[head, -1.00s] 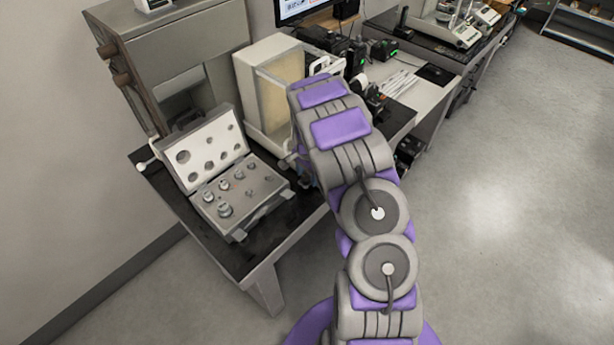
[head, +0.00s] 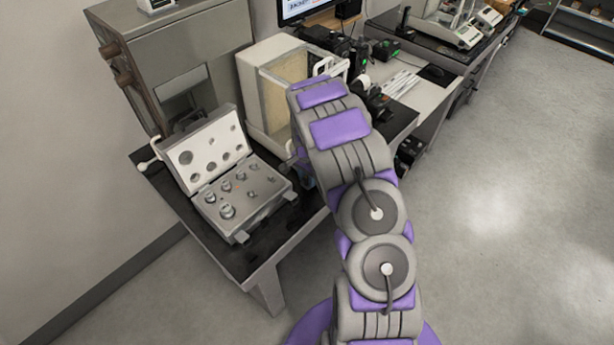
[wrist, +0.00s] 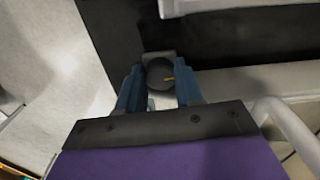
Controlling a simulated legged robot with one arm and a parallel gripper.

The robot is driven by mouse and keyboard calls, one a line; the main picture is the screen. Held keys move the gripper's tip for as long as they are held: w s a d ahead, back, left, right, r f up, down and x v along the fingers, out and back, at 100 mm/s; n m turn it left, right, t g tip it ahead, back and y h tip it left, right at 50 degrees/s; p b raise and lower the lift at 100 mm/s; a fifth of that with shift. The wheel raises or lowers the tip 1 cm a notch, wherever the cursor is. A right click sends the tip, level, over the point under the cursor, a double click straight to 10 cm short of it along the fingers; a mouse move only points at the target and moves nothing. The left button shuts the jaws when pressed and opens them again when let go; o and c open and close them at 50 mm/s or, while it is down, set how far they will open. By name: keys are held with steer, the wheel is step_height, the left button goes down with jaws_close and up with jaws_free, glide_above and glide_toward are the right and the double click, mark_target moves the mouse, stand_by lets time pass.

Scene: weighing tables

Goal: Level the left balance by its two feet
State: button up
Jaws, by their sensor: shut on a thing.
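The left balance (head: 252,88) is a cream cabinet with a glass front, standing on the dark-topped table in the head view. My arm hides its right front part and its base. In the wrist view a round dark foot knob (wrist: 157,69) with a small yellow mark lies between the blue fingers of my gripper (wrist: 158,86). The fingers are shut on the knob from both sides. The second foot cannot be made out, and my gripper is mostly hidden behind my arm in the head view.
An open weight case (head: 243,208) with several metal weights stands at the table's front left. A grey cabinet (head: 170,60) is behind it. A monitor (head: 297,8) and black equipment stand beyond the balance. The floor (head: 480,230) at right is clear.

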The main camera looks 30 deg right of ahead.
mark_target(307, 179)
steer(key=shift+n+p, duration=0.6)
steer(key=shift+n, duration=0.7)
steer(key=o, duration=1)
steer(key=shift+o, duration=0.2)
steer(key=shift+r, duration=0.1)
step_height(307, 179, up, 17)
steer(key=p, duration=0.2)
